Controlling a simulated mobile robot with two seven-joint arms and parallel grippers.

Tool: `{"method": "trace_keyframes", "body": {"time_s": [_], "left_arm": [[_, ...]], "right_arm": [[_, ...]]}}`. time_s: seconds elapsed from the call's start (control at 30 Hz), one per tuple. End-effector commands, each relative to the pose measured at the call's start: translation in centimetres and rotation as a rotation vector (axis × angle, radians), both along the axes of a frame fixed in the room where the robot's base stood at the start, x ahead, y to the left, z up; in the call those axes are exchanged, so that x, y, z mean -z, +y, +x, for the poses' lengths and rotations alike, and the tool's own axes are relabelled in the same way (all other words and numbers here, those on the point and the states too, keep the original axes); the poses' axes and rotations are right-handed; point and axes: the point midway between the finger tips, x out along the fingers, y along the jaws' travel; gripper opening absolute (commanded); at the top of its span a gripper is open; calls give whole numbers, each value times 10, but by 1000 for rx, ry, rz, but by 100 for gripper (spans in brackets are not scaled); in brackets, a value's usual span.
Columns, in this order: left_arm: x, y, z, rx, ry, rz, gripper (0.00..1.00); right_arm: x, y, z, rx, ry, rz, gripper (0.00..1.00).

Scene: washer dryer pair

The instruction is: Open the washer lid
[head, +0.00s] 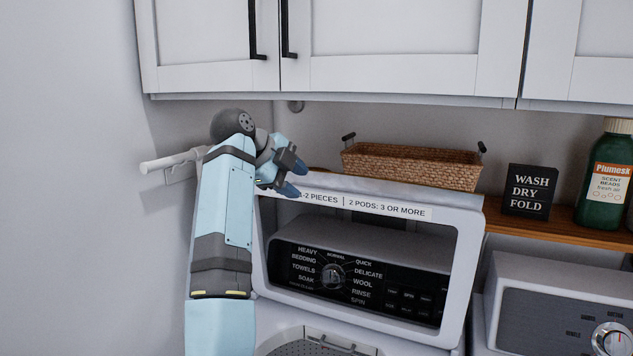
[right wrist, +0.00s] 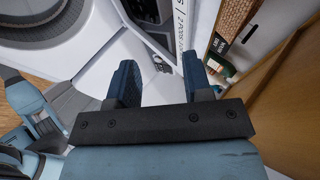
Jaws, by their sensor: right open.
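The washer lid (head: 466,262) is a white frame with a clear window. It stands raised at the back of the washer, with the control panel (head: 375,280) showing through it. A printed label runs along its top edge and also shows in the right wrist view, on the lid (right wrist: 187,12). The washer's tub opening (head: 318,347) is uncovered at the bottom of the head view. My right gripper (head: 291,178) is open and empty at the lid's upper left corner. Whether it touches the lid is unclear. My left gripper does not show.
A wicker basket (head: 412,166) sits behind the lid. A black sign (head: 528,192) and a green bottle (head: 604,175) stand on a wooden shelf (head: 560,238). White cabinets (head: 400,40) hang above. A white rod (head: 165,162) is on the left wall. The dryer (head: 510,285) is at right.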

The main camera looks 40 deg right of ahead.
Motion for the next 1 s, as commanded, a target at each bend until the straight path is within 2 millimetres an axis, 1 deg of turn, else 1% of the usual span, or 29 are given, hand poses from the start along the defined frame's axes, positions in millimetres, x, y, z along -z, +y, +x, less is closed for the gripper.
{"method": "trace_keyframes", "body": {"time_s": [0.03,0.13,0.27,0.37,0.6,0.8,0.9,1.0], "left_arm": [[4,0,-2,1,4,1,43],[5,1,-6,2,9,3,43],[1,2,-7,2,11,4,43],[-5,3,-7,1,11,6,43],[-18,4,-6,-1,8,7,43],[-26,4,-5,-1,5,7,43],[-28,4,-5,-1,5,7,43],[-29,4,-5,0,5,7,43]], "right_arm": [[0,1,-3,15,12,14,46],[-1,-1,-6,33,25,26,46],[-4,-13,-7,35,26,28,46],[-4,-30,-9,34,25,28,46],[-4,-84,-13,36,26,24,46],[-4,-122,-16,34,25,24,46],[9,-130,-16,33,28,24,46],[15,-136,-16,31,25,24,46]]}}
